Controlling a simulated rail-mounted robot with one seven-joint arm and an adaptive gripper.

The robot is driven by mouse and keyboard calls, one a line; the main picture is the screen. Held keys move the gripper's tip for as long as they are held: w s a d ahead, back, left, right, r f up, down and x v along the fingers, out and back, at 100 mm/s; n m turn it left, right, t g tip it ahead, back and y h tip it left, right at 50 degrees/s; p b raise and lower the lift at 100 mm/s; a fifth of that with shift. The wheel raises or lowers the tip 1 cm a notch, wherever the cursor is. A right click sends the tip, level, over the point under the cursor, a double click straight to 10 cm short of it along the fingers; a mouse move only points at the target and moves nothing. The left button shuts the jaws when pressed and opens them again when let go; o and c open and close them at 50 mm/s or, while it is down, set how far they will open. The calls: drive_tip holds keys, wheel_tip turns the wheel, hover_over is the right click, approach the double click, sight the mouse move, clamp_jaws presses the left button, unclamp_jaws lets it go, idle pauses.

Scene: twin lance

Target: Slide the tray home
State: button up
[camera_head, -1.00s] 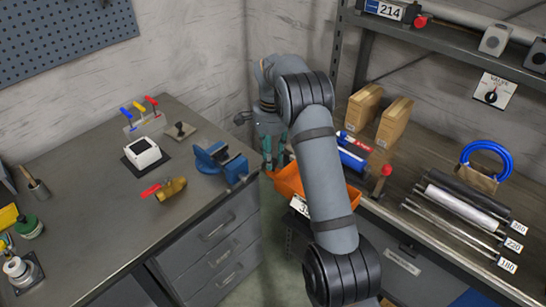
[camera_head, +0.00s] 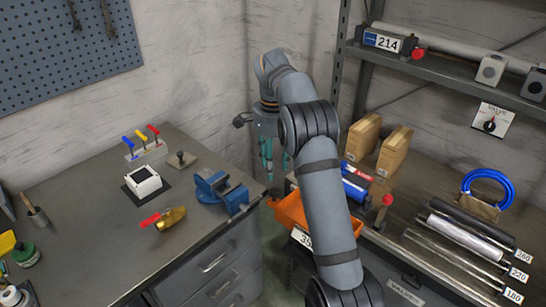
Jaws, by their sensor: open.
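The orange tray (camera_head: 289,211) sits at the left end of the right-hand bench and sticks out past its front-left edge. It has a small tab at its left end and a white number label on its front, partly covered by my arm.
Blue cylinders (camera_head: 356,190) and a red-knobbed post (camera_head: 387,202) are close right of the tray. Cardboard boxes (camera_head: 394,152) stand behind. A floor gap separates the benches.

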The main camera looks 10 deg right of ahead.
drive_tip(key=shift+r, duration=1.4)
drive_tip(key=shift+f, duration=0.1)
